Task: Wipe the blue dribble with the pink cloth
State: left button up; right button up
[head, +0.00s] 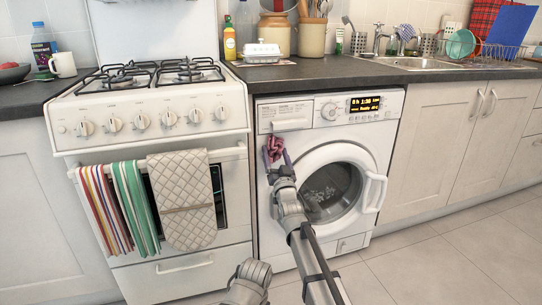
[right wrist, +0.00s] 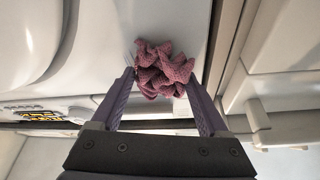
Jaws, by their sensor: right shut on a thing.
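The pink cloth (head: 275,145) is a crumpled bunch held at the left side of the washer front, below the detergent drawer (head: 286,116). My right gripper (head: 277,160) is shut on it; the right wrist view shows the cloth (right wrist: 163,70) bunched between the two fingertips, against or close to the white washer front (right wrist: 195,30). I cannot tell whether it touches. No blue dribble is visible; the cloth and gripper may cover it. The washer (head: 330,110) has its round door shut. My left gripper is not in view.
The stove (head: 155,120) stands to the left of the washer, with striped towels (head: 115,205) and a quilted cloth (head: 183,200) hanging from its oven handle. The washer door handle (head: 375,192) sticks out at the right. Cabinets (head: 440,130) stand to the right. The floor (head: 440,265) at front right is clear.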

aim_at(286, 144)
jog(key=shift+w+d, duration=0.2)
jog(key=shift+d, duration=0.55)
jog(key=shift+w+d, duration=0.35)
jog(key=shift+d, duration=0.45)
jog(key=shift+w+d, duration=0.35)
jog(key=shift+d, duration=0.45)
jog(key=shift+s, duration=0.1)
jog(key=shift+s+a, duration=0.2)
jog(key=shift+a, duration=0.65)
jog(key=shift+s+a, duration=0.2)
jog(key=shift+a, duration=0.65)
jog(key=shift+s+a, duration=0.3)
jog(key=shift+a, duration=0.5)
jog(key=shift+s+a, duration=0.3)
jog(key=shift+a, duration=0.5)
